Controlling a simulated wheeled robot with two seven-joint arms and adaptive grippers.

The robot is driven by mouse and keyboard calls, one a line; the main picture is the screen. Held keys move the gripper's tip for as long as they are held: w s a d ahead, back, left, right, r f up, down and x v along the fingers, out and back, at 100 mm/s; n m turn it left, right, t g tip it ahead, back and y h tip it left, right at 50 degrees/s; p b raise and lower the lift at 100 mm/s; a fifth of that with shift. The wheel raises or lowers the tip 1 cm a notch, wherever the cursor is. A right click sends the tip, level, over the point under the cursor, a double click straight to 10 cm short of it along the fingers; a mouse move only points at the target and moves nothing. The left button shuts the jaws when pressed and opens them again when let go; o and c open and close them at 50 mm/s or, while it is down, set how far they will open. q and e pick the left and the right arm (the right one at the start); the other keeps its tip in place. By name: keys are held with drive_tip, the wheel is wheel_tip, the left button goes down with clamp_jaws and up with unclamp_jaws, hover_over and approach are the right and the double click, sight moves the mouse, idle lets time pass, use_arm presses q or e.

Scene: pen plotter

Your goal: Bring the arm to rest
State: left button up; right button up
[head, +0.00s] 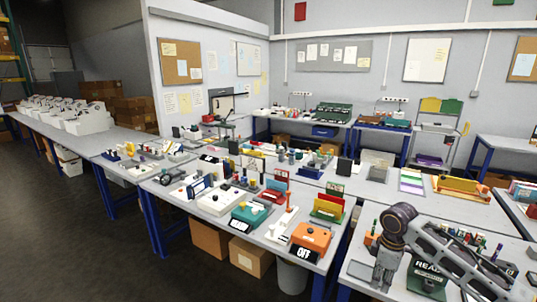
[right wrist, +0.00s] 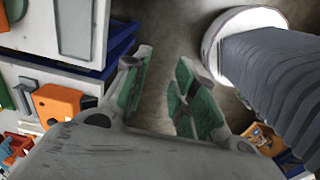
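My right arm comes in at the lower right of the head view, bent, with its lower part hanging near the front edge of the right-hand table (head: 352,270). In the right wrist view my right gripper (right wrist: 165,60) has its two green-padded fingers apart, with only floor showing between them. It holds nothing that I can see. My left arm and left gripper are not in view.
An orange box marked OFF (head: 310,240) and a teal device (head: 250,215) stand on the middle table, left of my right arm. A dark green device marked READY (head: 428,272) is partly behind the arm. Bare floor (head: 60,230) lies at left.

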drive_tip(key=w+f+m+t, duration=0.1)
drive_tip(key=w+f+m, duration=0.1)
drive_tip(key=f, duration=0.9)
drive_tip(key=w+f+m+t, duration=0.1)
drive_tip(key=f+m, duration=0.1)
drive_tip(key=f, duration=0.9)
drive_tip(key=s+d+f+m, duration=0.15)
drive_tip(key=s+f, duration=0.25)
drive_tip(key=f, duration=0.6)
drive_tip(key=s+f+m, duration=0.2)
drive_tip(key=s+f, duration=0.2)
drive_tip(key=f, duration=0.5)
drive_tip(key=s+f, duration=1)
drive_tip(key=s, duration=0.1)
drive_tip(key=s+a+f, duration=0.3)
drive_tip(key=s+f, duration=0.1)
drive_tip(key=s, duration=0.7)
drive_tip(key=s+a+f+m, duration=0.1)
drive_tip(key=s+a+f, duration=0.2)
drive_tip(key=s, duration=0.7)
drive_tip(key=s+a+f+g, duration=0.1)
drive_tip(key=s+a+f, duration=0.2)
drive_tip(key=s+f, duration=0.3)
drive_tip(key=s, duration=0.5)
drive_tip(key=shift+s+m, duration=0.35)
drive_tip(key=shift+a, duration=0.1)
